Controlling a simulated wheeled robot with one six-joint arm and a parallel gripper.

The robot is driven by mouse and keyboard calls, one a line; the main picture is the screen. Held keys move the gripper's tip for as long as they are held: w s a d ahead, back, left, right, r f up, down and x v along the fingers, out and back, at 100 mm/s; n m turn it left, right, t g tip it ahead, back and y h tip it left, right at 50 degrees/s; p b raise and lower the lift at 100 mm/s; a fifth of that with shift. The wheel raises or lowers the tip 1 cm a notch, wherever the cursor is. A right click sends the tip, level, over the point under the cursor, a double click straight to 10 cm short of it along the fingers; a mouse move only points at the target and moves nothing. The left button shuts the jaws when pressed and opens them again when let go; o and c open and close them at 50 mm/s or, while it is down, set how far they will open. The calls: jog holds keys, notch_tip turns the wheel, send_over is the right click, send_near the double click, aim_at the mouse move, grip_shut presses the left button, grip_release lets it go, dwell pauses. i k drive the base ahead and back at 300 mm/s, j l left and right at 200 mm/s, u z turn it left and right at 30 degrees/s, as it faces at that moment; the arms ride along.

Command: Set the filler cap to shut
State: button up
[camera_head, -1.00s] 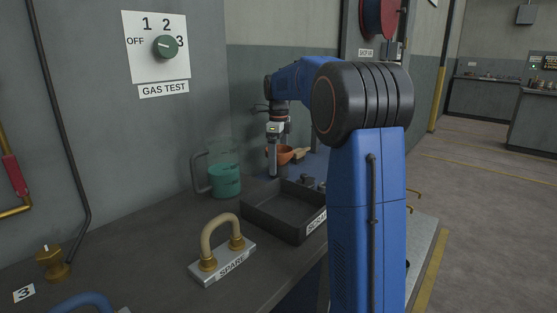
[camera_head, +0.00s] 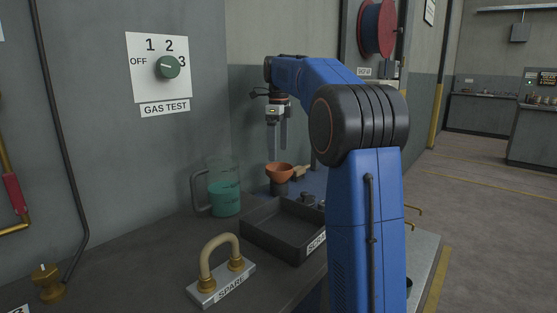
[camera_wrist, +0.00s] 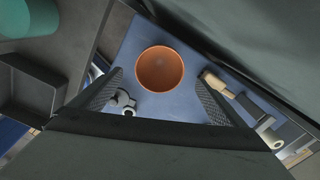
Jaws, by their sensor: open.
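My gripper (camera_head: 277,152) is open and empty, pointing down above an orange funnel-like bowl (camera_head: 280,170). In the wrist view the two fingers of my gripper (camera_wrist: 160,76) stand apart on either side of the bowl (camera_wrist: 160,68), which lies below them. In the head view the bowl sits above a dark round base. A small grey fitting (camera_wrist: 123,100) lies beside the bowl, near the left finger. I cannot tell for sure which part is the filler cap or how it is set.
A dark tray (camera_head: 283,238), a jug of green liquid (camera_head: 222,195) and a SPARE handle block (camera_head: 222,280) stand on the bench. A brush-like tool (camera_wrist: 222,85) lies right of the bowl in the wrist view. The GAS TEST dial (camera_head: 168,67) is on the wall.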

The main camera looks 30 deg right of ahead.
aim_at(305, 200)
jog(key=k, duration=1)
